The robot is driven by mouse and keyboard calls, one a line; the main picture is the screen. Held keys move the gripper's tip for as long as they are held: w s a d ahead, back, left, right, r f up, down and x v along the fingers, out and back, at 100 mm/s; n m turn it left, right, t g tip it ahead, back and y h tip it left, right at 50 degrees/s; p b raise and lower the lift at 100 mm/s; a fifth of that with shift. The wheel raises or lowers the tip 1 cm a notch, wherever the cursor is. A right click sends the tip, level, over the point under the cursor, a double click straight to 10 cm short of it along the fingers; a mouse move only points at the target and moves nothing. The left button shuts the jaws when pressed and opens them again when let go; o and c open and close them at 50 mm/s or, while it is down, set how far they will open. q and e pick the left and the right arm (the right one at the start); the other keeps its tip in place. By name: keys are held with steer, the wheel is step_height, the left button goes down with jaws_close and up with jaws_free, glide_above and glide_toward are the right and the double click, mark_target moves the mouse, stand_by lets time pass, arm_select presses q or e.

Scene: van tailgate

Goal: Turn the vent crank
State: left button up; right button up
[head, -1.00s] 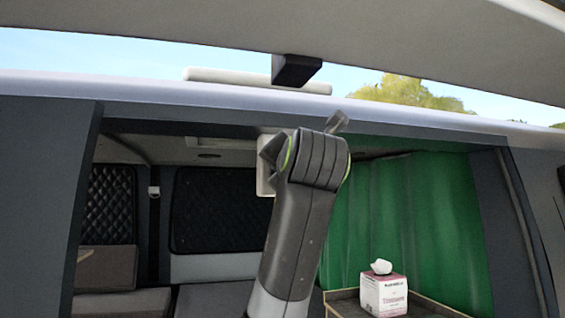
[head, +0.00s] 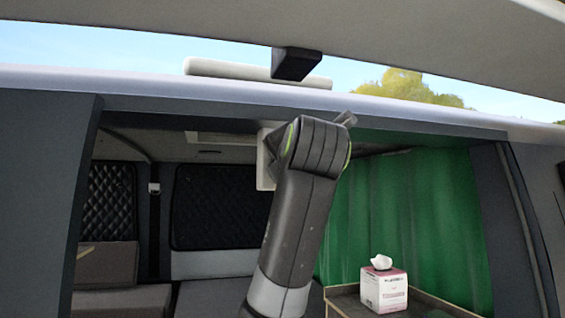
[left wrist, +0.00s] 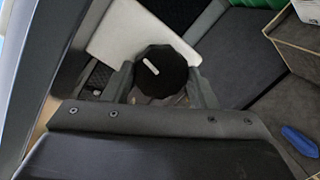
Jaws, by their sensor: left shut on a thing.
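The crank's knob (left wrist: 165,80) is dark, many-sided and marked with a short white bar; it shows in the left wrist view. My left gripper (left wrist: 160,72) has one finger on each side of it and is shut on it. In the head view my left arm rises from the bottom middle into the van opening, and its wrist hides the knob and fingertips. A pale vent lid (head: 225,70) shows above the roof edge, left of a black bracket. A pale rectangular patch (head: 222,138) shows in the ceiling. My right gripper is not in view.
The raised tailgate (head: 430,40) hangs overhead with its black bracket (head: 296,64). A tissue box (head: 384,290) stands on a shelf at the lower right, before a green curtain (head: 425,215). A blue object (left wrist: 300,140) lies at the right of the wrist view.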

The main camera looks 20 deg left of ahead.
arm_select(q)
steer(key=shift+w+f+n+y+b, duration=0.15)
steer(key=shift+n+y+b, duration=0.4)
steer(key=shift+n+b, duration=3)
steer(key=shift+s+f+n+y+b, duration=0.15)
steer(key=shift+n+y+b, duration=0.35)
steer(key=shift+n+b, duration=3.05)
steer(key=shift+w+f+n+y+b, duration=0.15)
steer(key=shift+n+y+b, duration=0.4)
steer(key=shift+n+b, duration=3)
steer(key=shift+n+p, duration=0.55)
steer(key=shift+p, duration=0.25)
